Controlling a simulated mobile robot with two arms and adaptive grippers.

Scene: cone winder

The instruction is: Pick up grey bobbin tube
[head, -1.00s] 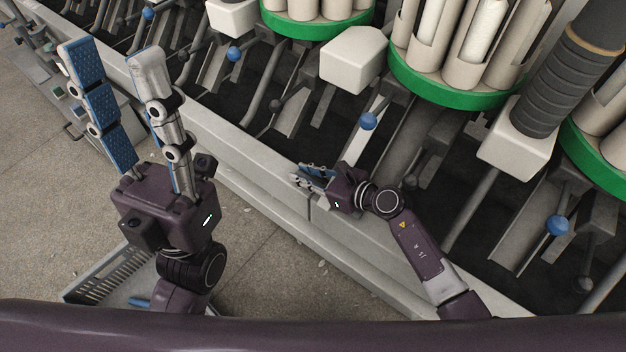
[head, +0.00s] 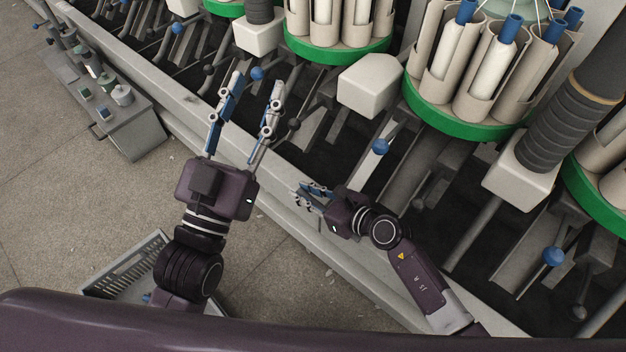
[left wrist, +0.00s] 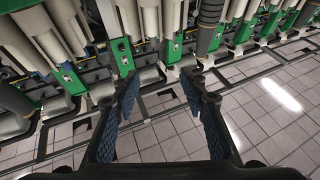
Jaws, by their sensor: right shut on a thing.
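My left gripper (head: 257,82) is open and empty, its two blue-padded fingers pointing up the picture at the edge of the machine. In the left wrist view its fingers (left wrist: 160,80) are spread, with nothing between them. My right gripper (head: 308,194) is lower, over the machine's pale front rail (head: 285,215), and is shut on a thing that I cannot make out. I cannot pick out a grey bobbin tube for certain. White bobbins (head: 491,68) with blue tips stand in beige holders on green round bases (head: 455,115).
Dark ribbed hoses (head: 548,128), pale boxes (head: 370,86) and blue-knobbed levers (head: 381,147) crowd the machine. A bench (head: 134,128) with small jars stands at upper left. A grey slotted crate (head: 125,265) is on the floor at lower left. The floor between them is clear.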

